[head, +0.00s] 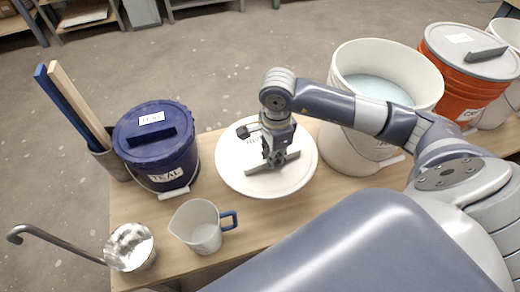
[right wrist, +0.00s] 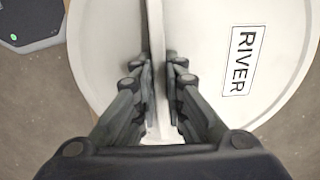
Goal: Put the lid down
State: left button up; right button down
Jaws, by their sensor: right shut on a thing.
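A round white lid (head: 236,176) labelled RIVER lies level in the head view, between the teal bucket and the open white bucket (head: 345,85). My right gripper (head: 272,160) is over its middle, shut on its upright bar handle. In the right wrist view, the fingers (right wrist: 161,75) press both sides of the handle, and the lid (right wrist: 205,45) fills the upper middle. The lid hides the worktop under it; I cannot tell if it touches the wood. The open bucket holds pale liquid. My left gripper is out of view.
A closed teal bucket (head: 155,145), a white jug (head: 200,228) and a metal ladle (head: 130,247) are on the left of the wooden worktop (head: 165,215). A lidded orange bucket (head: 462,85) stands far right.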

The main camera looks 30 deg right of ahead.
jog(key=shift+w+d+f+m+b, duration=0.15)
jog(key=shift+w+f+m+b, duration=0.15)
jog(key=shift+w+f+m, duration=0.3)
notch_tip(320, 180, down, 5)
jog(key=shift+s+f+b, duration=0.1)
jog(key=shift+f+b, duration=0.1)
jog(key=shift+b, duration=0.4)
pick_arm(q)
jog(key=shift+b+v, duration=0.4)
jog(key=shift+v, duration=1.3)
pick_arm(e)
jog(key=shift+f, duration=2.2)
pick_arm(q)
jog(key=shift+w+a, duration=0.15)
pick_arm(e)
jog(key=shift+f, duration=0.1)
jog(key=c, duration=1.7)
grip_release()
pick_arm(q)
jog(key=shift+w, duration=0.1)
pick_arm(e)
jog(key=shift+o, duration=0.2)
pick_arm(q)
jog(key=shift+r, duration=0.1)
